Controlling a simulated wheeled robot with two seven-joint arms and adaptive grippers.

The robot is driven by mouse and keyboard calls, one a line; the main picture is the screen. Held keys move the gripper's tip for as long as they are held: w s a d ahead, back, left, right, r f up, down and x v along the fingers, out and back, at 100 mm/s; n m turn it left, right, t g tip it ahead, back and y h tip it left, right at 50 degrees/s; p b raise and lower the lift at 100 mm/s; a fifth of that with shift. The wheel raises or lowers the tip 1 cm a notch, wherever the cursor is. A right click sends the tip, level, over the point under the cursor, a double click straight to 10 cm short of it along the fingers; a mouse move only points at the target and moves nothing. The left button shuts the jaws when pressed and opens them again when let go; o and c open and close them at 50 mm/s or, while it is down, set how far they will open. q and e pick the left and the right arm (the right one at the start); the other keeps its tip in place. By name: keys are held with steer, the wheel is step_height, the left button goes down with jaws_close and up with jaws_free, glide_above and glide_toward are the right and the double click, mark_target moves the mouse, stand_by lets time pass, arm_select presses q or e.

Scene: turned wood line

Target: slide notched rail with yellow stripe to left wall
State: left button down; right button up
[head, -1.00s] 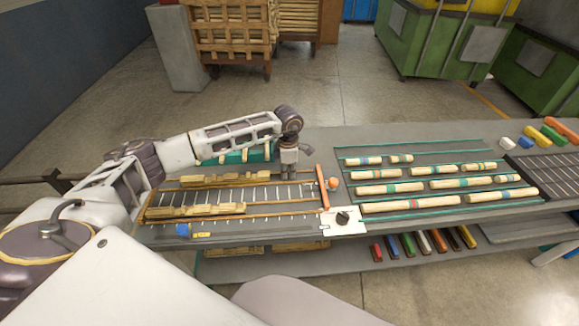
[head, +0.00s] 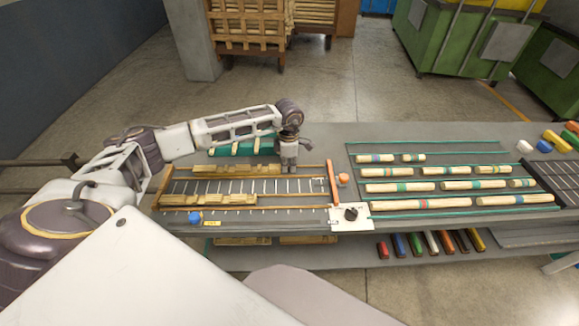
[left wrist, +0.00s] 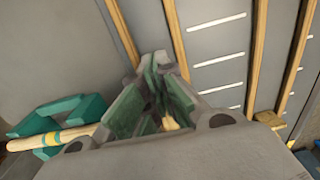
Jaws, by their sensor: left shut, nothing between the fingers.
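Two notched wooden rails lie in the marked track on the bench: a back rail (head: 228,170) and a front rail (head: 205,199). I cannot make out a yellow stripe on either. The front rail reaches close to the track's left end; the back rail lies farther right. My left gripper (head: 289,168) is shut and empty, pointing down just beyond the back rail's right end; contact is unclear. In the left wrist view its fingers (left wrist: 157,62) come together, and a bit of wood shows behind them. The front rail's end (left wrist: 268,119) shows at right. My right gripper is not in view.
A green holder (head: 232,150) stands behind the track. An orange bar (head: 333,183) crosses the track's right end, near a white plate with a black knob (head: 351,213). Banded dowels (head: 397,204) lie farther right. A blue knob (head: 194,217) is in front.

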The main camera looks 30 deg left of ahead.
mark_target(269, 167)
arm_select(q)
steer(key=shift+s+a+b, duration=0.15)
steer(key=shift+s+a, duration=0.35)
steer(key=shift+a, duration=0.3)
steer(key=shift+s+a+b, duration=0.1)
steer(key=shift+s+a, duration=0.35)
steer(key=shift+a, duration=0.3)
steer(key=shift+s+a+b, duration=0.15)
steer(key=shift+s+a, duration=0.35)
steer(key=shift+a, duration=0.3)
steer(key=shift+s+a, duration=0.4)
steer(key=shift+a, duration=0.3)
steer(key=shift+s+a, duration=0.3)
steer(key=shift+a, duration=0.15)
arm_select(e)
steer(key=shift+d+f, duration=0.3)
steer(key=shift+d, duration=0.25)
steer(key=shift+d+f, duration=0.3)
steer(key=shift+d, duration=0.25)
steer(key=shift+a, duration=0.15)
